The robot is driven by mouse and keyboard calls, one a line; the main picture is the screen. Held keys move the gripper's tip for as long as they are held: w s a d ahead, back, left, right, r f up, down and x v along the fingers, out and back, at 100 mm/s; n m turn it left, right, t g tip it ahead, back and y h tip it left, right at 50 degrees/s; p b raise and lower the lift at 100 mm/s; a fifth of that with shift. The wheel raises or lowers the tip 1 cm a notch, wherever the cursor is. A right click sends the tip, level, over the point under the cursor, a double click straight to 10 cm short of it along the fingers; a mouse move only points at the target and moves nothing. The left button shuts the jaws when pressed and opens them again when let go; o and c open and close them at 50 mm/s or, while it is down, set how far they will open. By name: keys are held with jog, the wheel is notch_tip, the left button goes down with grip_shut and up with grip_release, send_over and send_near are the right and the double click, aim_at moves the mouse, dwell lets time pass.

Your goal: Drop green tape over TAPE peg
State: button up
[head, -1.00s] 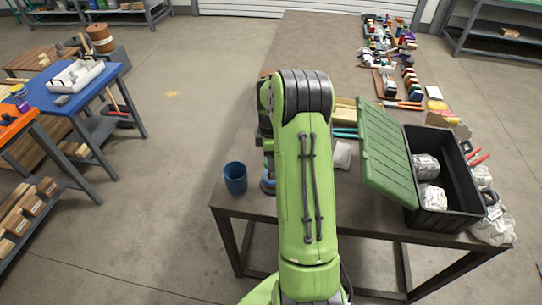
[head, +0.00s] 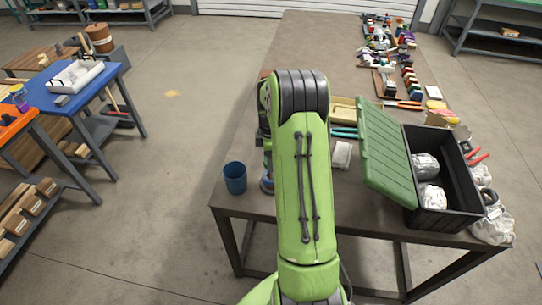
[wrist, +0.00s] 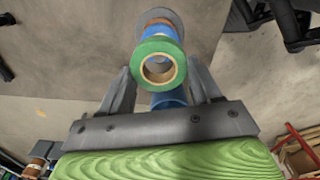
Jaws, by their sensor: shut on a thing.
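The green tape (wrist: 146,60), a roll with a tan core and an open hole, is between the fingers of my gripper (wrist: 161,76) in the wrist view. My gripper is shut on it. Past the roll, a blue part and a brown ring stand in line with a grey round disc (wrist: 174,17); I cannot tell whether these belong to the TAPE peg. Another blue surface (wrist: 168,98) shows below the roll, between the fingers. No TAPE label is readable. In the head view my arm hides the gripper and the green tape.
A blue cup (head: 235,178) stands at the near left corner of the brown table (head: 310,40). A black box (head: 452,215) with an open green lid (head: 385,155) stands to the right of my arm. Tools and small goods line the table's right side. The far left tabletop is clear.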

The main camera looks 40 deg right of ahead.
jog(key=shift+f, duration=0.4)
jog(key=o, duration=1)
notch_tip(320, 180, up, 16)
jog(key=p, duration=0.2)
jog(key=shift+f, duration=0.1)
